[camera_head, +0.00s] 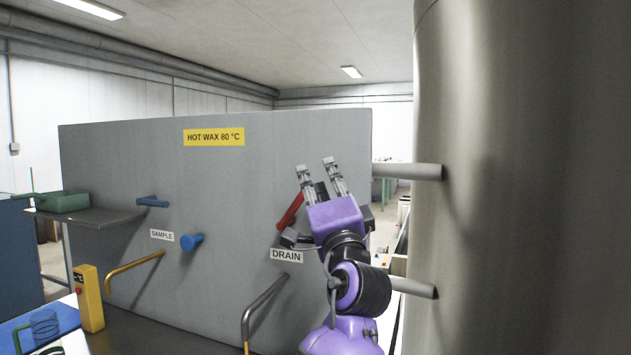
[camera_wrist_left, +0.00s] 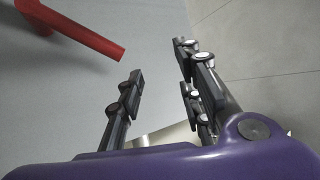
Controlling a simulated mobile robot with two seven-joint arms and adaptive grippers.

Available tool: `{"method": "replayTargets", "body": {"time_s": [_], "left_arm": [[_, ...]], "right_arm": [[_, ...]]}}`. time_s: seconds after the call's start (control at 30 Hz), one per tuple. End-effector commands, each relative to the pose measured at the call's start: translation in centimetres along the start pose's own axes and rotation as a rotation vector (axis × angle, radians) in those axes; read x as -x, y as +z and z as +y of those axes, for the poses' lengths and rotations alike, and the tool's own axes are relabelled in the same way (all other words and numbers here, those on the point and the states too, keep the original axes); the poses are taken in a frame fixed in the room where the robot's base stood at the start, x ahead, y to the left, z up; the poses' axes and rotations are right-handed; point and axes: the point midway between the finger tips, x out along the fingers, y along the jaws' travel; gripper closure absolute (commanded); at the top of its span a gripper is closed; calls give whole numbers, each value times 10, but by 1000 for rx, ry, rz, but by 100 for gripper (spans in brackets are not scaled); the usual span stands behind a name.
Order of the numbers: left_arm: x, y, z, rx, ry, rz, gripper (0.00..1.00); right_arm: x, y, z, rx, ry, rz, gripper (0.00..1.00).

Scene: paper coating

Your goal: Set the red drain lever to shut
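The red drain lever (camera_head: 290,212) is on the grey panel above the DRAIN label (camera_head: 286,255). In the head view it slants up to the right, and its upper end is close to my gripper. My left gripper (camera_head: 316,165) is open and empty, with its fingers pointing up, to the right of the lever. In the left wrist view the lever (camera_wrist_left: 82,32) lies at the upper left, outside the gap between the fingers (camera_wrist_left: 158,62), and no finger is seen touching it. My right gripper is not in view.
The grey panel (camera_head: 120,170) carries a HOT WAX sign (camera_head: 214,137), a blue knob (camera_head: 191,242) by the SAMPLE label and a blue handle (camera_head: 152,201). A yellow pipe (camera_head: 135,262) and a grey pipe (camera_head: 263,303) project below. A large metal cylinder (camera_head: 500,180) stands on the right.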

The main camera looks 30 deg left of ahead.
Motion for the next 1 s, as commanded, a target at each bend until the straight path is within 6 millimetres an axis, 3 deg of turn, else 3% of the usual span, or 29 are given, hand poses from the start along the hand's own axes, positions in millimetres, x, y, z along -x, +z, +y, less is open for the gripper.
{"method": "replayTargets", "body": {"time_s": [0.43, 1.0], "left_arm": [[22, -10, -15, 1, 1, 1, 67], [24, -10, -16, 0, 1, 0, 67]], "right_arm": [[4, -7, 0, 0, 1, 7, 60], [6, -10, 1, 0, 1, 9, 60]]}}
